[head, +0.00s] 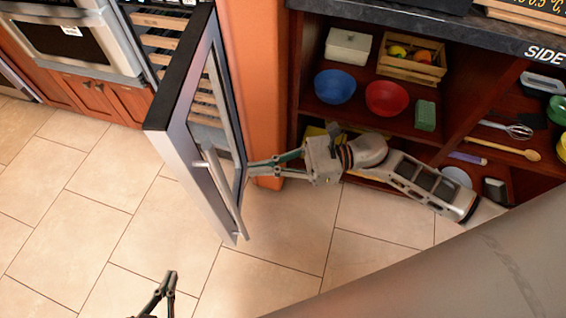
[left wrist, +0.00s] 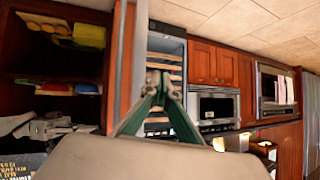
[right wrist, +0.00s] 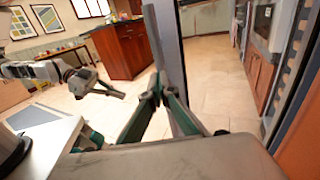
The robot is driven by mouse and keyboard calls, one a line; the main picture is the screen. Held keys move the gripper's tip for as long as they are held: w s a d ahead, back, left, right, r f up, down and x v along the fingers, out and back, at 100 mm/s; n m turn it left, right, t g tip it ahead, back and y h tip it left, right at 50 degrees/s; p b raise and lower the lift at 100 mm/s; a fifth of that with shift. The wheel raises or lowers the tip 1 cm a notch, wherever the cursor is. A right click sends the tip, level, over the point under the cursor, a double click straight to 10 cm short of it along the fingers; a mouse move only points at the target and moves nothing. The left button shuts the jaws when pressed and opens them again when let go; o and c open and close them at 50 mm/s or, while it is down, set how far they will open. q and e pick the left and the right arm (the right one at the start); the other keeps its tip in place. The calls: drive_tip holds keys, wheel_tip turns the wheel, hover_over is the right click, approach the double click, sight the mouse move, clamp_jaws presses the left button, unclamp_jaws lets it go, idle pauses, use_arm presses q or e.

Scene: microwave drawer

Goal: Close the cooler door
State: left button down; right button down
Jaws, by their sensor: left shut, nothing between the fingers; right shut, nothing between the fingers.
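The cooler door (head: 205,130), a glass panel in a steel and black frame, stands swung out from the cooler (head: 170,45). Its bar handle (head: 222,187) is on the face toward the left. My right gripper (head: 250,168) is shut and empty at the door's inner side, its tips at or very near the door; exact contact is unclear. In the right wrist view the door (right wrist: 172,45) rises just beyond the fingertips. My left gripper (head: 168,284) is shut and empty at the bottom of the head view, apart from the door. The left wrist view shows the cooler's racks (left wrist: 166,62).
A cabinet with shelves (head: 455,85) is on the right, holding a blue bowl (head: 335,86), a red bowl (head: 387,98) and a wooden crate (head: 412,60). An oven (head: 75,40) stands left of the cooler. The tiled floor (head: 90,200) left of the door is clear.

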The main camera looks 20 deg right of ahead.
drive_tip(key=shift+w+a, duration=0.2)
drive_tip(key=shift+a, duration=1)
drive_tip(key=shift+w+a, duration=0.2)
drive_tip(key=shift+a, duration=1)
